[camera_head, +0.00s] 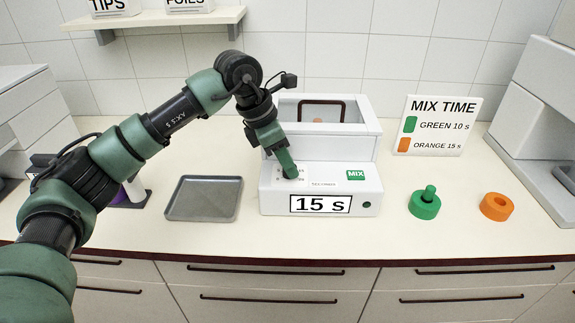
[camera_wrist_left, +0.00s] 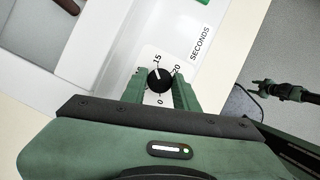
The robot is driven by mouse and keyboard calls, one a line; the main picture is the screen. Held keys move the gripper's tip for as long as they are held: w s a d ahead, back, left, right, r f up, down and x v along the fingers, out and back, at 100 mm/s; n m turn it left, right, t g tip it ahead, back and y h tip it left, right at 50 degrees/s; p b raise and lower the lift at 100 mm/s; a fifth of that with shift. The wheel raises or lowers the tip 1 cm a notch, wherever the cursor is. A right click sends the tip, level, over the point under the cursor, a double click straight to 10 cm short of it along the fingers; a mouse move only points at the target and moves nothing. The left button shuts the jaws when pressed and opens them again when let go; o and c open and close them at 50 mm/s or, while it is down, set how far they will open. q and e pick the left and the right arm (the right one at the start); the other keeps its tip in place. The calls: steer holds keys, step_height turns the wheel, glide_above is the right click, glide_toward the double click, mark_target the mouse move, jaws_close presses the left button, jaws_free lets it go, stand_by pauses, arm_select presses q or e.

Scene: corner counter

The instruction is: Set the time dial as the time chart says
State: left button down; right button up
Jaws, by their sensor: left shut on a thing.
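The time dial (camera_wrist_left: 160,80) is a black round knob with a white pointer, on a white scale marked 0, 15 and 20. Its pointer is toward 15. My left gripper (camera_head: 290,174) reaches down onto the mixer (camera_head: 272,203); in the left wrist view its green fingers (camera_wrist_left: 160,88) are shut on the dial, one on each side. The mixer's display (camera_head: 320,204) reads "15 s". The time chart (camera_head: 437,125) reads green 10 s, orange 15 s.
A green round piece with a knob (camera_head: 425,203) and an orange ring (camera_head: 496,207) stand right of the mixer. A grey tray (camera_head: 204,198) lies left of it, empty. A small orange patch shows within the mixer's dark-framed opening. The front counter is clear.

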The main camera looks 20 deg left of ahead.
arm_select(q)
steer(key=shift+w+m+g+h, duration=0.1)
steer(key=shift+m+g+h, duration=0.35)
steer(key=shift+m, duration=1.05)
steer(key=c, duration=1.1)
jaws_free()
steer(key=shift+a+r, duration=0.1)
steer(key=b+v, duration=0.1)
steer(key=v, duration=0.6)
steer(key=shift+r, duration=0.35)
steer(key=shift+f, duration=0.1)
